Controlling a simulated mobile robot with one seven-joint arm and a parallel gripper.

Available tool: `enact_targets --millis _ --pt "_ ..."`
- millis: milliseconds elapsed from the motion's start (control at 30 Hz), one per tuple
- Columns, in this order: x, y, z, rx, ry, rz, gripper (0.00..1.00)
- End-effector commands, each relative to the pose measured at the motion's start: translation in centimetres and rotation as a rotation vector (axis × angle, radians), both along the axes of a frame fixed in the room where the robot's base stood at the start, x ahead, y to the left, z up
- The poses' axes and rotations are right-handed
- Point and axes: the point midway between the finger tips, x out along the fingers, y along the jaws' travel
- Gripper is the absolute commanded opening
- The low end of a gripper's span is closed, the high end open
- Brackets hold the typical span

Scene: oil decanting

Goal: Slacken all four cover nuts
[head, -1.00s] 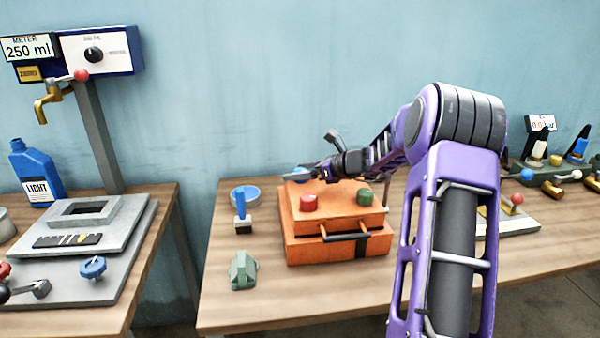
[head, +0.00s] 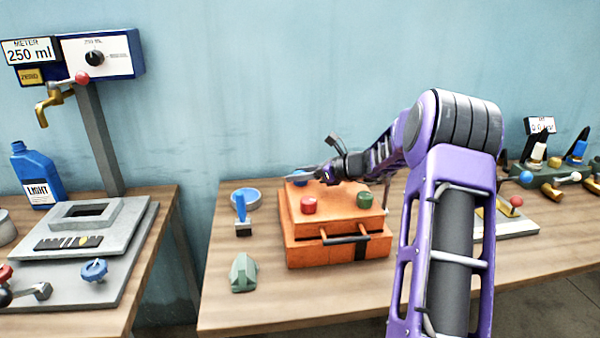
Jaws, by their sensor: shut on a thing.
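The orange box (head: 305,250) sits on the right-hand table with coloured cover nuts on its lid. A red nut (head: 309,205) is at the front left and a green nut (head: 364,200) at the front right. A blue nut (head: 297,176) is at the back left. My gripper (head: 307,174) reaches in from the right, over the back of the lid, and is shut on the blue nut, which its fingers partly cover. The back right of the lid is hidden behind my wrist, so I see no fourth nut.
A blue dish (head: 246,198), a blue-handled tool (head: 240,212) and a green block (head: 243,273) stand left of the box. The front of the table is clear. A gap separates it from the left table with the meter (head: 98,52) and blue bottle (head: 38,175).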

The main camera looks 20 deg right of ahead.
Motion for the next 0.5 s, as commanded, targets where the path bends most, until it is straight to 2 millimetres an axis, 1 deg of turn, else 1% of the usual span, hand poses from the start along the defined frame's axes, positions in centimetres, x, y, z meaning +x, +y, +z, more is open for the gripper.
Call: enact_targets --millis 33,167,500 --pt "0.07 -0.05 0.41 0.0 0.0 0.018 0.0" --pt "0.12 -0.06 0.67 0.001 -0.001 0.089 0.0" --pt "0.16 -0.01 0.49 0.001 -0.004 0.371 0.0"
